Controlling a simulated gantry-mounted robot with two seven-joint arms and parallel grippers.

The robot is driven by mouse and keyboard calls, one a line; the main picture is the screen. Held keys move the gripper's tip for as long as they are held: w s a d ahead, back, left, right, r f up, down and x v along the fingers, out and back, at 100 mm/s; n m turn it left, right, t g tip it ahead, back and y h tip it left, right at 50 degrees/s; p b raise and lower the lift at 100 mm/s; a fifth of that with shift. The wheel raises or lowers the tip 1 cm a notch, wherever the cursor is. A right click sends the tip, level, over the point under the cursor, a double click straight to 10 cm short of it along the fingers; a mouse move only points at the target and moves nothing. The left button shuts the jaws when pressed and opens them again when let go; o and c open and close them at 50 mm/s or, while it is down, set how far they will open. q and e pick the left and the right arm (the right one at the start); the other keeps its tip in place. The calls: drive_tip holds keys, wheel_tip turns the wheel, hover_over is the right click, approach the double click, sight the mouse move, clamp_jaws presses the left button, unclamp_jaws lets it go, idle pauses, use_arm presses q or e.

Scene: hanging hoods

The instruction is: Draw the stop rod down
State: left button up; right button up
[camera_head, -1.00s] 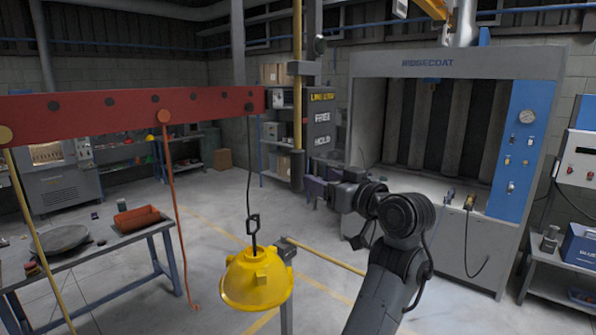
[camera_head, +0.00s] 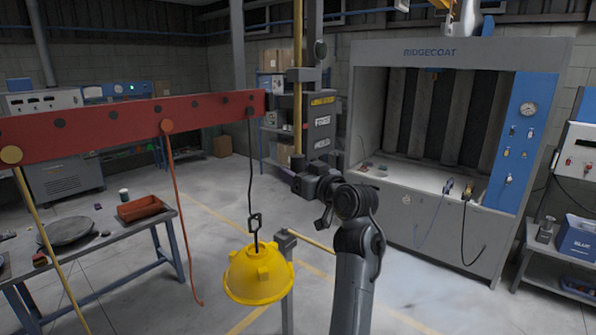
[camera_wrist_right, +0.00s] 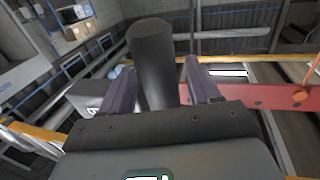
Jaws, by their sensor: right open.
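The stop rod (camera_head: 298,75) is a yellow vertical rod hanging from above, left of the spray booth, with a dark grip at its lower end. My right gripper (camera_head: 290,172) is at the rod's lower end. In the right wrist view the dark cylindrical grip (camera_wrist_right: 153,62) stands between the two open fingers of my right gripper (camera_wrist_right: 163,85), with a visible gap to the right finger. Whether the left finger touches it I cannot tell. The grip's lower part is partly hidden by the gripper in the head view. My left gripper is not in view.
A dark sign board (camera_head: 321,120) stands right beside the rod. A yellow hood (camera_head: 258,275) hangs from a hook under the red beam (camera_head: 90,130). The grey booth (camera_head: 400,190) is at right, a workbench (camera_head: 110,240) at left.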

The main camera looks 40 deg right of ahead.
drive_tip(key=shift+c, duration=0.2)
clamp_jaws()
wheel_tip(320, 180, down, 6)
drive_tip(key=b, duration=0.4)
drive_tip(key=shift+r+b, duration=0.15)
drive_tip(key=shift+b, duration=0.25)
drive_tip(key=shift+f, duration=0.45)
unclamp_jaws()
drive_tip(key=shift+o, duration=0.2)
